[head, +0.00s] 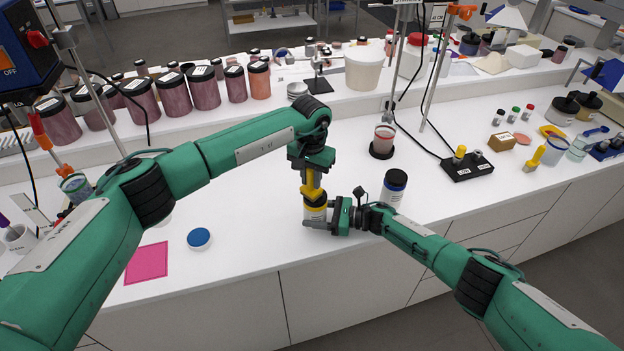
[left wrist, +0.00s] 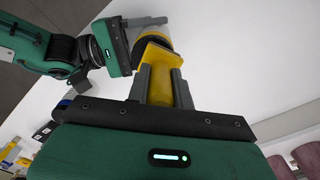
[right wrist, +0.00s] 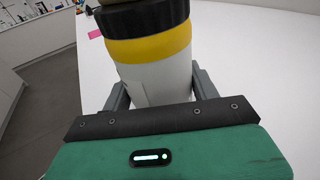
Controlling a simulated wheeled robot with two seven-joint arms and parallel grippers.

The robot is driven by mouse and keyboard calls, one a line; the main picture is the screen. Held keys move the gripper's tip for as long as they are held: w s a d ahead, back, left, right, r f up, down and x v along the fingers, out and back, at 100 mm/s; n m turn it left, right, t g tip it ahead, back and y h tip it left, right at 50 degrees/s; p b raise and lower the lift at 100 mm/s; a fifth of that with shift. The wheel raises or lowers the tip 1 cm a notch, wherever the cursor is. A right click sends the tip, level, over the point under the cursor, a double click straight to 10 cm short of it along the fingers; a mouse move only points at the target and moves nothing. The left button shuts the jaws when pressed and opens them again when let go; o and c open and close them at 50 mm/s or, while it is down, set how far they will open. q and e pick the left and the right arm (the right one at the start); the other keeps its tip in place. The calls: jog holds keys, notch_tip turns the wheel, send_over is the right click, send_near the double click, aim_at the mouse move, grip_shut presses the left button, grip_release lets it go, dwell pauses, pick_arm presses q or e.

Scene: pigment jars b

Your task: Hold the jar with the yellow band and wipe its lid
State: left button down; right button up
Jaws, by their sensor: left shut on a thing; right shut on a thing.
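The jar with the yellow band (head: 316,214) stands near the front edge of the white counter. In the right wrist view the jar (right wrist: 155,75) is white, with a yellow band below a black lid (right wrist: 145,15). My right gripper (head: 342,217) is shut on its body from the right side. My left gripper (head: 311,170) is above the jar, shut on the handle of a yellow tool (head: 313,188). In the left wrist view the yellow tool (left wrist: 161,85) points down at the lid. Its lower end appears to meet the lid; the exact contact is hidden.
A dark-lidded jar (head: 394,188) stands just right, behind my right wrist. A blue-topped round dish (head: 199,238) and a pink mat (head: 147,263) lie to the left. The counter between mat and jar is mostly clear.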

pick_arm(q)
jog(key=shift+w+f, duration=0.1)
jog(key=shift+f, duration=0.1)
pick_arm(e)
jog(key=shift+s+f, duration=0.2)
jog(key=shift+f, duration=0.2)
pick_arm(q)
jog(key=shift+d+r, duration=0.25)
jog(key=shift+r, duration=0.65)
pick_arm(e)
jog(key=shift+d, duration=0.15)
pick_arm(q)
jog(key=shift+s+d+r, duration=0.1)
jog(key=shift+d+r, duration=0.05)
jog(key=shift+r, duration=0.7)
jog(key=shift+s+d+r, duration=0.1)
jog(key=shift+d+r, duration=0.05)
jog(key=shift+r, duration=0.65)
pick_arm(e)
jog(key=o, duration=1.1)
pick_arm(q)
jog(key=shift+w, duration=0.1)
pick_arm(e)
jog(key=shift+o, duration=1.1)
jog(key=shift+w, duration=0.15)
jog(key=shift+w+r, duration=0.1)
